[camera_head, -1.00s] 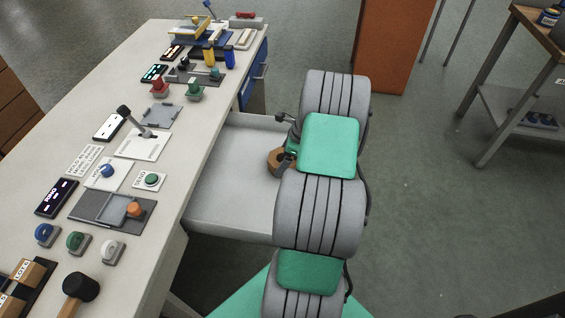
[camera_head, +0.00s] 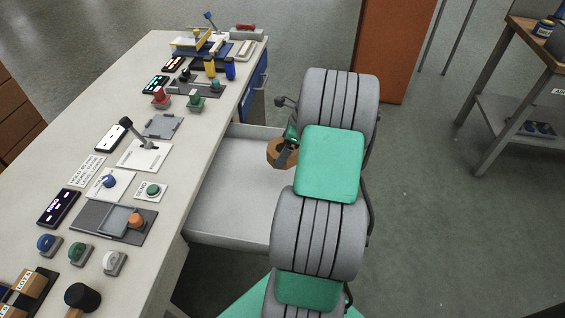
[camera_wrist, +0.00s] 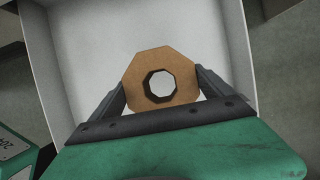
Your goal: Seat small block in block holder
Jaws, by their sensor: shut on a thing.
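My gripper (camera_wrist: 162,95) is shut on a tan wooden eight-sided ring (camera_wrist: 134,82) with a hole through its middle. The ring also shows in the head view (camera_head: 275,152), over the open grey drawer, with part of it hidden by my arm. In the wrist view the pale drawer floor lies behind the ring; the gap between them is hard to judge. Wooden blocks with white labels (camera_head: 32,281) sit in a dark tray (camera_head: 43,297) at the lower left of the bench, cut by the picture edge. I cannot tell which thing is the block holder.
The open drawer (camera_head: 225,215) sticks out from the bench. The bench (camera_head: 150,60) carries a lever plate (camera_head: 150,160), a grey square plate (camera_head: 160,126), several buttons and knobs, and a dark mallet (camera_head: 83,296). An orange cabinet (camera_head: 388,50) stands behind.

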